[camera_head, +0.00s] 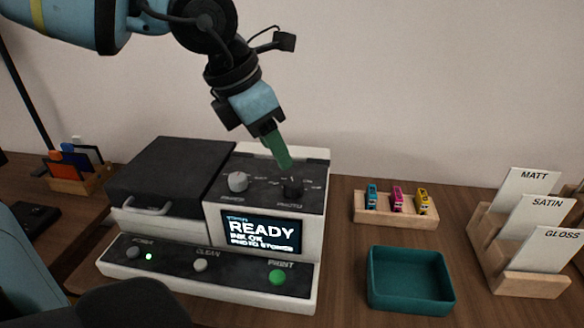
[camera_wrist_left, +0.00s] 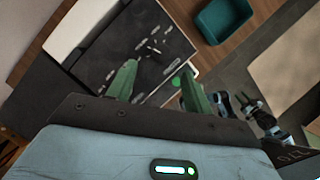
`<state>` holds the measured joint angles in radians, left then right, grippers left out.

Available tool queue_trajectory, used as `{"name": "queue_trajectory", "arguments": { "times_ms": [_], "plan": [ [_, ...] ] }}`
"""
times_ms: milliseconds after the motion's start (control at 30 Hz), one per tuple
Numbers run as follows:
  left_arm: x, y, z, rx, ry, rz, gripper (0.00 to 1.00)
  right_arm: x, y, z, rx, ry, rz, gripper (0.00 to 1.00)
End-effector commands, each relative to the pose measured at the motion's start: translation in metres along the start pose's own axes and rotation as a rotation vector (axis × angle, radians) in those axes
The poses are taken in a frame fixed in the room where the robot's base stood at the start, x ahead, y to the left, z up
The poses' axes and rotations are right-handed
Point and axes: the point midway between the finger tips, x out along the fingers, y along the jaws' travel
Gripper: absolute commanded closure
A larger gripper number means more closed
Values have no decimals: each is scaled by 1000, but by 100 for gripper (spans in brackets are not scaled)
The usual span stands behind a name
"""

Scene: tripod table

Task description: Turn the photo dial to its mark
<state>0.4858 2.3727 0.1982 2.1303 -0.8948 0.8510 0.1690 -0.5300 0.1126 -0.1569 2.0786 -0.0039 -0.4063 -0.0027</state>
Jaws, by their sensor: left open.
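The photo dial (camera_head: 293,187) is a small dark knob on the right of the printer's sloped black panel, above the word PHOTO, with small pale markings around it. My left gripper (camera_head: 284,166) has green fingers pointing down just above and behind the dial. In the left wrist view the fingers (camera_wrist_left: 158,68) are spread with nothing between them, and the panel with its pale marks lies ahead of them. The dial's pointer and its mark are too small to read.
The printer's screen (camera_head: 260,233) reads READY. A pale dial (camera_head: 238,182) sits left of the photo dial. A green PRINT button (camera_head: 277,277) is in front. A teal tray (camera_head: 410,280), a rack of ink cartridges (camera_head: 396,206) and paper cards (camera_head: 525,215) stand to the right.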

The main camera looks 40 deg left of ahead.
Motion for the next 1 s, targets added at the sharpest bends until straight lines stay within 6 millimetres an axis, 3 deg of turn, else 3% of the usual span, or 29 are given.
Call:
{"name": "queue_trajectory", "arguments": {
  "times_ms": [233, 700, 1000],
  "plan": [
    [10, 0, 0, 1, 3, 0, 49, -3, 2, 10, -9, -21, -1, 64],
    [72, 0, 0, -1, 1, -2, 49, 5, 3, 8, -11, -12, 1, 64],
    [78, 0, 0, 0, -2, -2, 49, 6, 2, 3, -3, 0, 3, 64]
  ]
}}
